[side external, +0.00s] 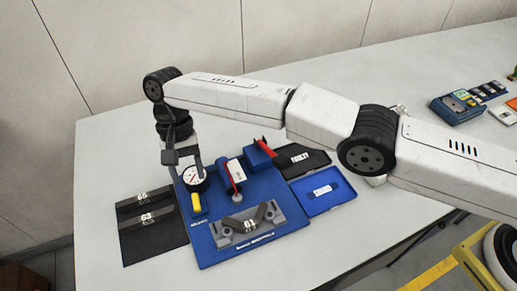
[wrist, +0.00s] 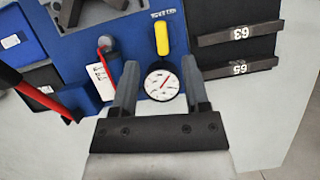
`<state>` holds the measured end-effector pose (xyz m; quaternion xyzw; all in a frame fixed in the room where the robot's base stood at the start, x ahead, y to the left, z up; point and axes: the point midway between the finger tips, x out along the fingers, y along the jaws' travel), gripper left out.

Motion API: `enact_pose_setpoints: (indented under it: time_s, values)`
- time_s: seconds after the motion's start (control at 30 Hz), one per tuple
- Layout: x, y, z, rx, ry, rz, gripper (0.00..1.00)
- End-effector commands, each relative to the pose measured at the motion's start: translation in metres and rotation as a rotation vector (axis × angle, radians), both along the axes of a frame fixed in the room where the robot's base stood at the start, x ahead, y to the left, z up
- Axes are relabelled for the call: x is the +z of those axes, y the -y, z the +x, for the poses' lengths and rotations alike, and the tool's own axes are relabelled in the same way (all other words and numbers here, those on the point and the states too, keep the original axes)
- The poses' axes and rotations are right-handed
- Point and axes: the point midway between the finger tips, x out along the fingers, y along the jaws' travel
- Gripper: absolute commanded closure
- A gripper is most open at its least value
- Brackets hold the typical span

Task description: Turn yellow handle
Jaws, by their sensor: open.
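The yellow handle (side external: 196,202) is a short bar beside a round white gauge (side external: 194,176) on a blue board (side external: 208,252). In the wrist view the yellow handle (wrist: 162,38) stands upright in the picture, just beyond the gauge (wrist: 161,84) with its red needle. My gripper (side external: 182,158) is above the gauge end of the board. In the wrist view my gripper (wrist: 160,70) is open, its two fingers on either side of the gauge and nothing held. The yellow handle lies ahead of the fingertips, apart from them.
A red lever (side external: 231,175) on a white block and a blue block with a red handle (side external: 262,150) stand close by. A grey fixture holds bar 61 (side external: 248,222). Bars 65 and 63 lie on a black mat (side external: 134,242). A blue tray (side external: 325,203) is at the right.

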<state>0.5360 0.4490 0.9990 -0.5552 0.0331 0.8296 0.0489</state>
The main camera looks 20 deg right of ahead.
Motion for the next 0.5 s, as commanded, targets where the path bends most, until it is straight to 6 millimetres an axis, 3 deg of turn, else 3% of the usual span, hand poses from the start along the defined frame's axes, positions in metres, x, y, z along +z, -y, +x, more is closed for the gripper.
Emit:
enact_pose_setpoints:
  time_s: [0.2, 0.5]
  values:
    - [0.020, 0.000, 0.000, 0.001, 0.000, 0.001, 0.41]
    - [0.025, 0.000, 0.000, 0.000, -0.001, 0.000, 0.41]
